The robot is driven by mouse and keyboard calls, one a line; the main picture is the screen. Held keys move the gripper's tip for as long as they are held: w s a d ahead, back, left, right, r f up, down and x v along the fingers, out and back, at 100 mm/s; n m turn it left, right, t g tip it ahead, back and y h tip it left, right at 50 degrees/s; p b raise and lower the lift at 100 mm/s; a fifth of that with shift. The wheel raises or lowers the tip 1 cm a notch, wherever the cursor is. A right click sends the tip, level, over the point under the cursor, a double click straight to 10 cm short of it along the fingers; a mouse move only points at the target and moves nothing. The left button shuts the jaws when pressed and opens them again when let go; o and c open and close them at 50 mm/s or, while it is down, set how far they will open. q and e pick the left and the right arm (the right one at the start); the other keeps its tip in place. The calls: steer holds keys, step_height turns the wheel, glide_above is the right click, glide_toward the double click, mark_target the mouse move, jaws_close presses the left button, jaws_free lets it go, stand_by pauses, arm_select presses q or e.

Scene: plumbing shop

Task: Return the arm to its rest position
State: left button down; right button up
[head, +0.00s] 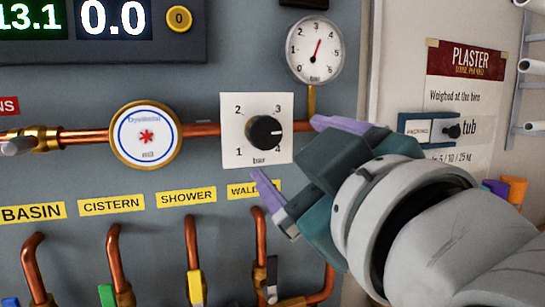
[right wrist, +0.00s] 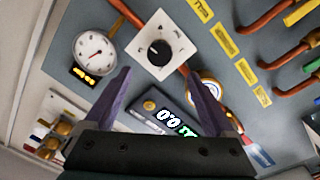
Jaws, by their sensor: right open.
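My right gripper (head: 288,150) reaches in from the right side of the head view. Its two purple fingers are spread apart with nothing between them. It also shows in the right wrist view (right wrist: 159,74), open, its fingers pointing toward the panel. A black pressure knob (head: 266,132) on a white square plate (head: 232,145) is just in front of the fingers, and I see clear space around the knob. The knob also shows in the right wrist view (right wrist: 159,53). Its white mark points right in the head view, below the 3. My left gripper is not in view.
A round gauge (head: 315,50) stands above the copper pipe (head: 85,138), with a blue-ringed meter (head: 146,136) to the left. Yellow labels and copper outlets run below. A plaster poster (head: 468,75) hangs at right, with white pipes (head: 532,67) on a rack beside it.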

steer(key=s+d+f+m+g+h, duration=0.2)
steer(key=s+d+f+m+g, duration=0.15)
steer(key=f, duration=0.35)
steer(key=s+d+f+m+g+h, duration=0.1)
steer(key=s+d+f+m+g, duration=0.15)
steer(key=s+d+f, duration=0.4)
steer(key=s+d+f+m+g+h, duration=0.25)
steer(key=s+d+f+g, duration=0.25)
steer(key=s+f+g, duration=0.5)
steer(key=s+r+t+p, duration=0.1)
steer(key=s+r+p, duration=0.1)
steer(key=r+p, duration=1.4)
steer(key=s+r+t+p, duration=0.1)
steer(key=s+r+p, duration=0.1)
steer(key=r+p, duration=1.4)
steer(key=shift+s+d+r+y+p, duration=0.15)
steer(key=shift+s+r+y+p, duration=0.15)
steer(key=shift+r, duration=0.25)
steer(key=shift+m, duration=0.25)
